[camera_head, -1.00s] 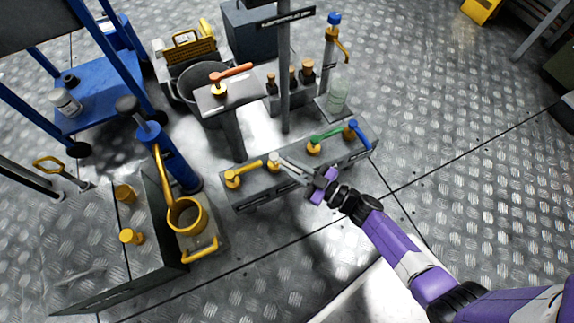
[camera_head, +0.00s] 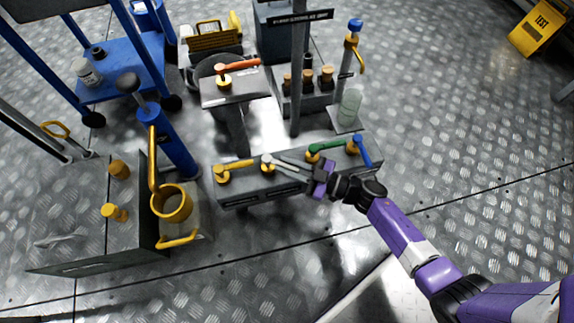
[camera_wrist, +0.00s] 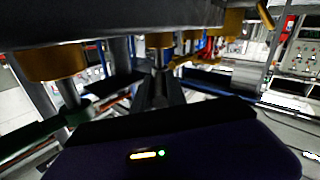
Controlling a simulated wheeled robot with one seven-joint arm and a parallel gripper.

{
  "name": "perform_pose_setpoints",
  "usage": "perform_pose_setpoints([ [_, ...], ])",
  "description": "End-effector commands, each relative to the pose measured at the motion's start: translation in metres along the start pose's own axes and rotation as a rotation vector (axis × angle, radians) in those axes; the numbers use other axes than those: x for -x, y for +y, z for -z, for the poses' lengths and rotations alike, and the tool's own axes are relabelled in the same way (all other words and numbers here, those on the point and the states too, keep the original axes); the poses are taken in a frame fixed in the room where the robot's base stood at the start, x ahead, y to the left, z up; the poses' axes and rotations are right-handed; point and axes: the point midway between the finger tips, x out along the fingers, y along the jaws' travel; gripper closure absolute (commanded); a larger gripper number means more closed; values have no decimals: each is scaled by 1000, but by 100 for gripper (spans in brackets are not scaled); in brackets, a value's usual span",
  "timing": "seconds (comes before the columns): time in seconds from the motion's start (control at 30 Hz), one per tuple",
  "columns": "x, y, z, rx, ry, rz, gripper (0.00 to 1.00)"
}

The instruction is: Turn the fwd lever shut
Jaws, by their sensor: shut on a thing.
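A grey valve rail (camera_head: 240,195) on the floor carries a row of levers: a yellow lever (camera_head: 236,164), a pale lever (camera_head: 268,161), a green lever (camera_head: 327,146) and a blue lever (camera_head: 362,152). The labels on the rail's front are too small to read, so I cannot tell which is fwd. In the wrist view my gripper's dark fingers (camera_wrist: 160,92) point in beneath the rail's brass fittings (camera_wrist: 50,62).
A grey cabinet (camera_head: 75,225) with yellow knobs and a blue hand pump (camera_head: 172,145) stand at left. A pedestal with an orange lever (camera_head: 238,68) stands behind the rail, beside a sign post (camera_head: 297,80).

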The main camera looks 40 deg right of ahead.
Motion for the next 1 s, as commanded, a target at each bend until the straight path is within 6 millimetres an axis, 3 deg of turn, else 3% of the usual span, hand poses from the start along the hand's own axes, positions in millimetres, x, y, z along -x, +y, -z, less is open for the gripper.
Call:
perform_pose_setpoints([
  [0.2,1,0,-1,0,-2,1,100],
  [0.23,1,0,-1,0,-2,1,79],
  [0.33,1,0,0,0,-2,0,61],
  [0.7,4,0,0,0,-2,0,61],
  [1.0,49,0,1,0,-4,0,61],
])
